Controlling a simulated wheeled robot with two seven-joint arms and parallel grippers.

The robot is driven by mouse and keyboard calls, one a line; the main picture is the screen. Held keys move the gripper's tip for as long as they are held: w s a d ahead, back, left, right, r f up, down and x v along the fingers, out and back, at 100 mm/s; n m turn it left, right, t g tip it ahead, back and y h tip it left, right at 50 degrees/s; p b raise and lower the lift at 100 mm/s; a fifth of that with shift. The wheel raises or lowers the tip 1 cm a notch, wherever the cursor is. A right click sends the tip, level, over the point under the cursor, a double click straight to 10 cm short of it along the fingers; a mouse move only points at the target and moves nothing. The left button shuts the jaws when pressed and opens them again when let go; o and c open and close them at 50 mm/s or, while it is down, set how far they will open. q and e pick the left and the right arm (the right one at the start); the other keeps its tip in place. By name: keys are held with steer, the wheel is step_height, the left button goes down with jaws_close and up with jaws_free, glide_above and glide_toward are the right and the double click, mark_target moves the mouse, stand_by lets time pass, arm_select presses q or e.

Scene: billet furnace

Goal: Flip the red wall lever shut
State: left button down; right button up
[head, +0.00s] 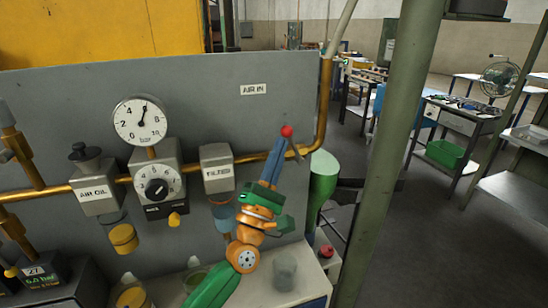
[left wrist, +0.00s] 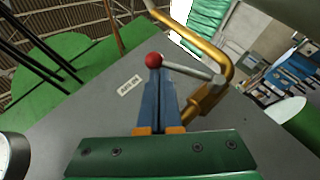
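The wall lever has a red ball knob (head: 287,131) on a thin grey rod, by the brass pipe at the panel's right edge. In the left wrist view the red knob (left wrist: 154,60) shows in front of the fingertips, and the grey rod (left wrist: 190,71) runs right to the pipe. The rod stands tilted, knob end up, in the head view. My left gripper (head: 278,150) has its blue fingers close together, tips just under the knob. I cannot tell whether the tips touch the knob. The left wrist view also shows these shut fingers (left wrist: 156,75). My right gripper is out of view.
The grey panel (head: 225,105) carries a dial gauge (head: 140,120), a regulator (head: 156,185) and a filter (head: 217,168) left of the lever. A brass pipe (head: 323,105) bends upward beside it. A green post (head: 390,150) stands to the right.

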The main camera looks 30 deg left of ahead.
arm_select(q)
steer(key=shift+w+d+r, duration=0.65)
steer(key=shift+w+r, duration=0.15)
steer(key=shift+r, duration=0.1)
stand_by(0.5)
